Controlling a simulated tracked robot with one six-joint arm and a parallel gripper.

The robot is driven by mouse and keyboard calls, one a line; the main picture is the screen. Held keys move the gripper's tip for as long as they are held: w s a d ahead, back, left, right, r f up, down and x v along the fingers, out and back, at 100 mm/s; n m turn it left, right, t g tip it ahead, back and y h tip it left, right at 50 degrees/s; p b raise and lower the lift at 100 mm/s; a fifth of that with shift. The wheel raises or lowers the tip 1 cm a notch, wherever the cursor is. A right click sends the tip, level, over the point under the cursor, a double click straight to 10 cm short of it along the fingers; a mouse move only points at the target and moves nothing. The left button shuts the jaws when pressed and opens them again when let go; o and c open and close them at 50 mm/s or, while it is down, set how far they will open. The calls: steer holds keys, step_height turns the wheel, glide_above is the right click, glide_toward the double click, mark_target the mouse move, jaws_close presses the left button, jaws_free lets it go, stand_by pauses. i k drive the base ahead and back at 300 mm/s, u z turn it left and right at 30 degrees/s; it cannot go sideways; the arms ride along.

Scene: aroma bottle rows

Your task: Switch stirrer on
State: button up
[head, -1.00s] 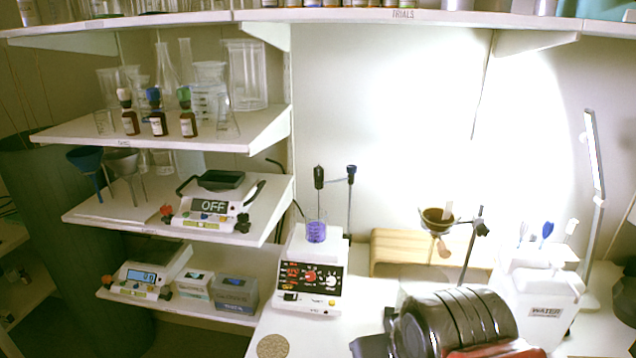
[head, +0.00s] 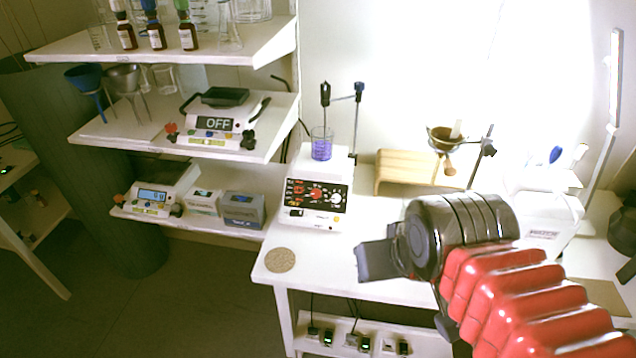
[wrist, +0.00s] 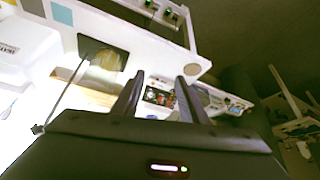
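The stirrer (head: 316,205) is a white device with a black control panel of red and white knobs, standing on the white bench. A beaker of purple liquid (head: 321,147) sits on its top plate, with a probe on a stand beside it. The stirrer's panel also shows small between the fingers in the wrist view (wrist: 160,97). My gripper (head: 376,262) is to the right of and nearer than the stirrer, apart from it. In the wrist view its two dark fingers (wrist: 158,98) are spread with nothing between them.
A cork mat (head: 280,260) lies at the bench's front left. A wooden stand (head: 400,172) and a funnel on a holder (head: 445,138) are behind my arm. Shelves with scales (head: 215,123) are on the left.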

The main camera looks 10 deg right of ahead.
mark_target(293, 213)
steer(key=k, duration=1.3)
steer(key=u, duration=0.1)
steer(key=i, duration=0.85)
steer(key=u, duration=0.7)
steer(key=i, duration=0.75)
steer(key=u, duration=0.35)
